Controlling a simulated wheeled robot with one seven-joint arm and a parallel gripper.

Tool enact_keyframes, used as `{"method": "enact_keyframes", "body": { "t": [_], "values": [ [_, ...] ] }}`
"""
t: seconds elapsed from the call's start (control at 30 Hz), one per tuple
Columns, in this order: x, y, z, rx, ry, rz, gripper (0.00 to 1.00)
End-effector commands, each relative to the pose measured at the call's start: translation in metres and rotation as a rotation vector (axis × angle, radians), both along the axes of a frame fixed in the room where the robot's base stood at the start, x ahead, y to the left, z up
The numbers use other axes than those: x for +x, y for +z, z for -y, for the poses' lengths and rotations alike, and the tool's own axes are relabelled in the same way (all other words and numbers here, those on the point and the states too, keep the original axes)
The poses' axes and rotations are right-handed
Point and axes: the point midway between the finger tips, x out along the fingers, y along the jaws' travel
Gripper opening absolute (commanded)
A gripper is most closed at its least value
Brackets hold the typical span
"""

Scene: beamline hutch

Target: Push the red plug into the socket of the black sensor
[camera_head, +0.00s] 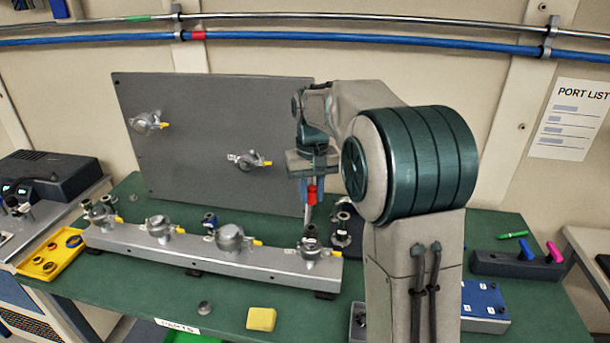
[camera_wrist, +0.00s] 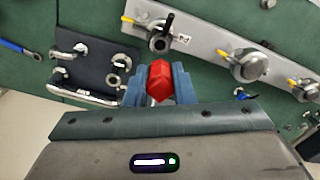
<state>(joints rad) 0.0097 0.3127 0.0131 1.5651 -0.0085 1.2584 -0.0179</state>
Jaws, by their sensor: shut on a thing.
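The red plug (camera_head: 312,193) is held between the blue fingers of my gripper (camera_head: 310,184), above the right end of the grey rail. In the wrist view the red plug (camera_wrist: 160,82) sits between the two fingers, which close on its sides. A dark-topped sensor (camera_head: 310,246) with a yellow tag stands at the rail's right end, below the plug. In the wrist view this sensor (camera_wrist: 159,39) is just beyond the plug, apart from it in the picture. I cannot tell for sure that it is the black sensor; its socket is not clear.
Several similar metal fittings stand along the grey rail (camera_head: 270,275). A dark block with metal parts (camera_wrist: 95,72) lies beside the rail. A grey upright panel (camera_head: 200,110) stands behind. A yellow block (camera_head: 261,319) and a yellow tray (camera_head: 45,266) are on the green table.

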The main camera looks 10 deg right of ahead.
Motion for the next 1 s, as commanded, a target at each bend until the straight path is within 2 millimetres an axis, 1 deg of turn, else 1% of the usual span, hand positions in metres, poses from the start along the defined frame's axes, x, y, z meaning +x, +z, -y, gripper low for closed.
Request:
{"method": "enact_keyframes", "body": {
  "t": [0.27, 0.47, 0.8, 1.0],
  "values": [
    [0.0, -0.009, -0.001, 0.0, 0.002, 0.0, 0.0],
    [0.0, -0.025, -0.002, 0.0, 0.004, 0.0, 0.0],
    [0.0, -0.059, -0.001, 0.0, 0.003, -0.001, 0.0],
    [0.0, -0.068, -0.001, 0.0, 0.003, 0.0, 0.0]
  ]
}}
